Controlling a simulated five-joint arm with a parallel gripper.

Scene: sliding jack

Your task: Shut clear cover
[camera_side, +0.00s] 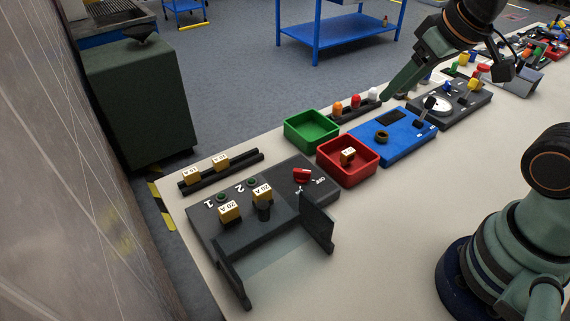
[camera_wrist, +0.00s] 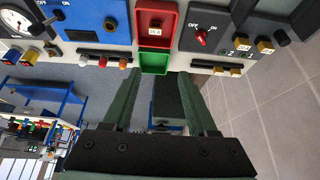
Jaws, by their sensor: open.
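The clear cover (camera_side: 275,249) is a see-through panel between two dark end plates. In the side view it is swung open at the near edge of the dark fuse box (camera_side: 207,235), leaving the box top bare. Two fuse blocks marked 20 A (camera_side: 229,211) and a red switch knob (camera_side: 302,176) show on the box. The box also shows at the upper right of the wrist view (camera_wrist: 221,48). My gripper (camera_side: 386,95) is up and far to the right of the box, beyond the blue panel. In the wrist view my gripper (camera_wrist: 159,73) is open with nothing between its fingers.
A green tray (camera_side: 312,132) and a red tray (camera_side: 349,174) holding a block stand right of the box. A blue panel (camera_side: 404,139) lies further right. A rail with spare fuses (camera_side: 221,167) lies behind the box. Bare table lies in front.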

